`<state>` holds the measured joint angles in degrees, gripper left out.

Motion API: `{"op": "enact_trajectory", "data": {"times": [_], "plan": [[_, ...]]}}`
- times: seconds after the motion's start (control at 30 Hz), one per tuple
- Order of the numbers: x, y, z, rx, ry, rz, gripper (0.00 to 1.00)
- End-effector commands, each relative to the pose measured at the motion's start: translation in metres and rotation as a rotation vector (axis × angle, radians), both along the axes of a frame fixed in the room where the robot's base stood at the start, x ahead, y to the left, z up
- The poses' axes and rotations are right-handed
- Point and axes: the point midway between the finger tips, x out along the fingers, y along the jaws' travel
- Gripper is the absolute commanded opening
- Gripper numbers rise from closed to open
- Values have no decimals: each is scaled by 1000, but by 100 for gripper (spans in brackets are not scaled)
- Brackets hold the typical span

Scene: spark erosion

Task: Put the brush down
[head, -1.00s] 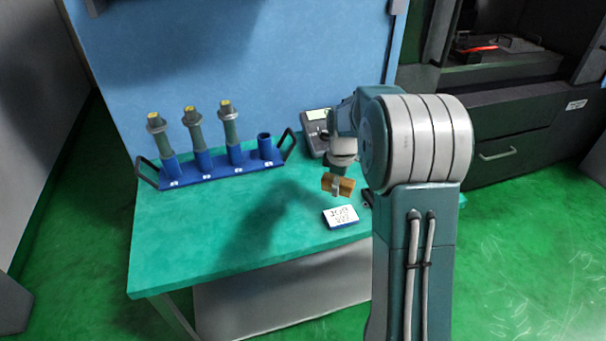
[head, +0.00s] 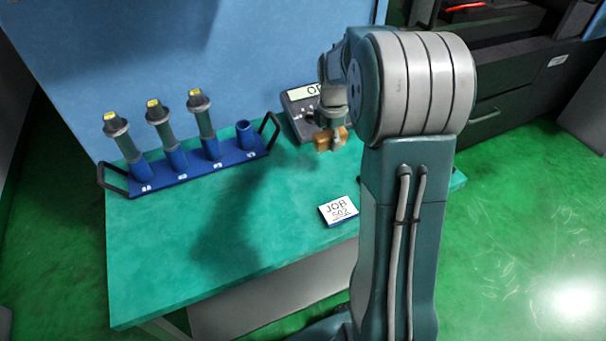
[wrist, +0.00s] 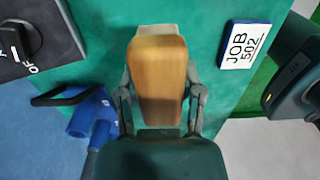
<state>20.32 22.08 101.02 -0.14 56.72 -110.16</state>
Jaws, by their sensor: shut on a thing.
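The brush (head: 322,142) shows as a tan wooden block in the head view, at the end of my arm over the back right of the green table (head: 270,220). In the wrist view the brush (wrist: 158,80) fills the middle, its wooden back towards the camera. My gripper (wrist: 160,95) is shut on it, with one finger along each side. In the head view my gripper (head: 333,128) is small and partly hidden by my own arm. The underside of the brush is hidden, and I cannot tell its exact height above the table.
A blue rack (head: 197,180) with black handles holds several grey-green holders at the back left; its rightmost socket is empty. A grey device with a display (head: 300,94) stands behind the gripper. A JOB 502 card (head: 338,210) lies in front. The table's front left is clear.

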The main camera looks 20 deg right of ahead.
Motion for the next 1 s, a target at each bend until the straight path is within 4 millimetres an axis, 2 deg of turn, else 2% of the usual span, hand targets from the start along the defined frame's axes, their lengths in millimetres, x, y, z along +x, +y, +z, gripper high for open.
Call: {"op": "enact_trajectory", "data": {"times": [0.1,0.3,0.4,0.63,0.8,1.0], "plan": [[-1,27,-12,1,2,4,4],[-2,54,-47,1,4,1,4],[-2,63,-57,0,1,1,4],[-2,75,-72,1,3,1,4],[-2,74,-98,1,3,-2,4],[-2,74,-101,0,-1,-2,4]]}}
